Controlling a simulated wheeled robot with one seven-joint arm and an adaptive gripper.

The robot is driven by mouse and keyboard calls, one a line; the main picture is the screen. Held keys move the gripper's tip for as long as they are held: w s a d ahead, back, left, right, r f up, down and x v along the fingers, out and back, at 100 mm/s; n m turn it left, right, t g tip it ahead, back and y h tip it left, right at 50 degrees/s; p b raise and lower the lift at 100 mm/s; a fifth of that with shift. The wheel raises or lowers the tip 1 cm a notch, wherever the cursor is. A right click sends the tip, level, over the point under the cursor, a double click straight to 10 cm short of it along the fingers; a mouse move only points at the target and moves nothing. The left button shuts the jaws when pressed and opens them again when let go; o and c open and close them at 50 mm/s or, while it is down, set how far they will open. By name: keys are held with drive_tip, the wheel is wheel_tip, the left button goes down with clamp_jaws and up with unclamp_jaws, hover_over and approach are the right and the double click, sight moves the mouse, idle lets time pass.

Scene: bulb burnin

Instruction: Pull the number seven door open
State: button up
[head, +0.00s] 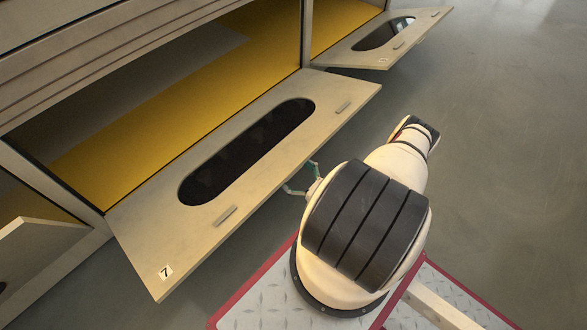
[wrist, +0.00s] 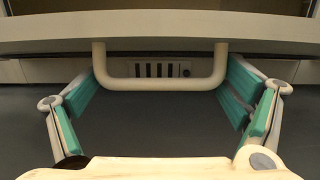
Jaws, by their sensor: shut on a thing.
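The number seven door (head: 150,222) stands tilted open in the head view, hinged along its edge at the cabinet and swung outward and down. It has a long dark rounded window and a small "7" label (head: 166,271) near its lower left corner. My gripper (head: 302,180) is at the door's outer edge, partly hidden by my arm. In the wrist view, a pale U-shaped handle (wrist: 160,84) hangs from the door's edge. The handle is hidden in the head view.
The yellow-floored compartment (head: 130,118) behind the door is exposed. Another windowed door (head: 355,62) hangs open at upper right, and part of a third panel (head: 35,245) shows at left. Grey floor (head: 500,150) to the right is clear.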

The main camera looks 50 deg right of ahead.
sight(294, 164)
drive_tip(key=o, duration=1.4)
drive_tip(key=shift+r, duration=0.1)
wheel_tip(294, 164, up, 10)
drive_tip(key=shift+f, duration=0.1)
